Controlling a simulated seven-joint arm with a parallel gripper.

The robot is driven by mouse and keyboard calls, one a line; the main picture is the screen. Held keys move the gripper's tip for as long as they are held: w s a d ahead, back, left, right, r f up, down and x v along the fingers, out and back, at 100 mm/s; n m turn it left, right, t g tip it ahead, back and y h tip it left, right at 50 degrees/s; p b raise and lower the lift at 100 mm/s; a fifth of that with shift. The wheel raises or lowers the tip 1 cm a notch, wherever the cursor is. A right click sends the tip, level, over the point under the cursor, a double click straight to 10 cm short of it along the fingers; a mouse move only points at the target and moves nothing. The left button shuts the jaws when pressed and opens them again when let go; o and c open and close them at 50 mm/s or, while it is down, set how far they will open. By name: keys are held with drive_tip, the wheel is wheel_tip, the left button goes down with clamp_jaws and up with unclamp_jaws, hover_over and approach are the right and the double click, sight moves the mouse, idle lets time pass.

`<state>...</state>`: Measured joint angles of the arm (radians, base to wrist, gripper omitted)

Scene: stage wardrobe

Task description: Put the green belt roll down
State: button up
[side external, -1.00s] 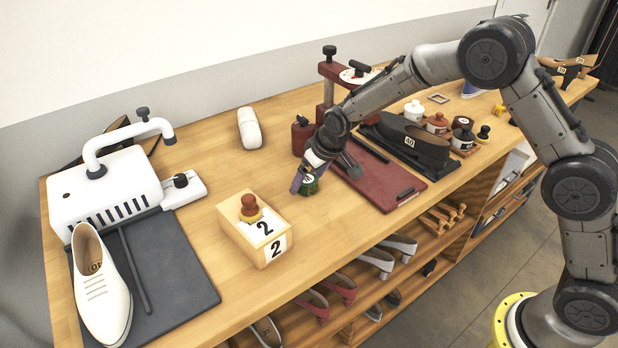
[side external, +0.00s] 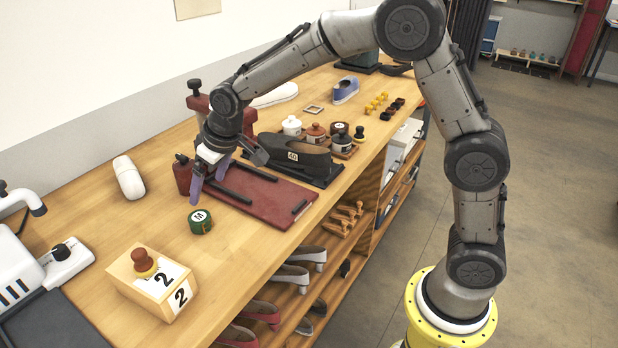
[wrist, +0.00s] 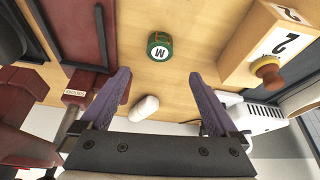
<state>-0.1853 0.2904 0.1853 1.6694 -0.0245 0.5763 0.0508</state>
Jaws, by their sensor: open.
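The green belt roll (side external: 200,221) rests on the wooden bench top, with a white label marked M on its top. It stands between the numbered wooden box and the dark red board. My gripper (side external: 208,193) is open and empty, above the bench behind the roll and apart from it. In the wrist view the roll (wrist: 160,46) lies beyond the two purple fingers of my gripper (wrist: 164,88), with clear bench around it.
The wooden box (side external: 128,283) with a brown knob and number 2 stands at the front left. The dark red board (side external: 272,205) lies to the right, and a dark red press (side external: 183,176) stands behind my gripper. A white rounded object (side external: 128,177) lies at the back left.

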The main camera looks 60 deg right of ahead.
drive_tip(key=s+d+r, duration=0.3)
drive_tip(key=s, duration=0.5)
drive_tip(key=s+d+r+m, duration=0.15)
drive_tip(key=s+r, duration=0.25)
drive_tip(key=s, duration=0.4)
drive_tip(key=s+d+r, duration=0.3)
drive_tip(key=s, duration=0.5)
drive_tip(key=s+d+f, duration=0.1)
drive_tip(key=s+f, duration=0.1)
drive_tip(key=s, duration=0.8)
drive_tip(key=shift+d+t+h, duration=0.35)
drive_tip(key=shift+t+h, duration=0.05)
drive_tip(key=shift+f, duration=0.1)
